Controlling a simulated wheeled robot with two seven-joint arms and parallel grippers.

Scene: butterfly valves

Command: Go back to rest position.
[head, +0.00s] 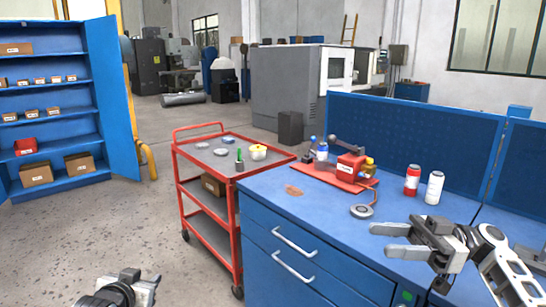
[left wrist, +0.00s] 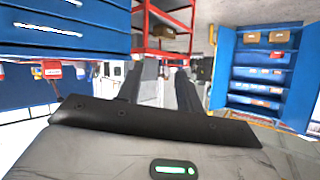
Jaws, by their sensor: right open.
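My right gripper (head: 388,240) is over the blue workbench (head: 345,222) at the right of the head view. Its two fingers point left, spread apart with nothing between them. My left gripper (head: 138,284) is low at the bottom left of the head view, over the grey floor and away from the bench. In the left wrist view, its two dark fingers (left wrist: 158,92) stand apart, with no object between them. A red device (head: 350,167) sits on a red plate on the bench, behind my right gripper. A round grey disc (head: 361,211) lies in front of it.
A red-and-white can (head: 412,180) and a white can (head: 434,188) stand behind my right gripper. A red cart (head: 205,187) holding small parts stands left of the bench. An open blue cabinet (head: 58,110) is at the far left. The floor between is clear.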

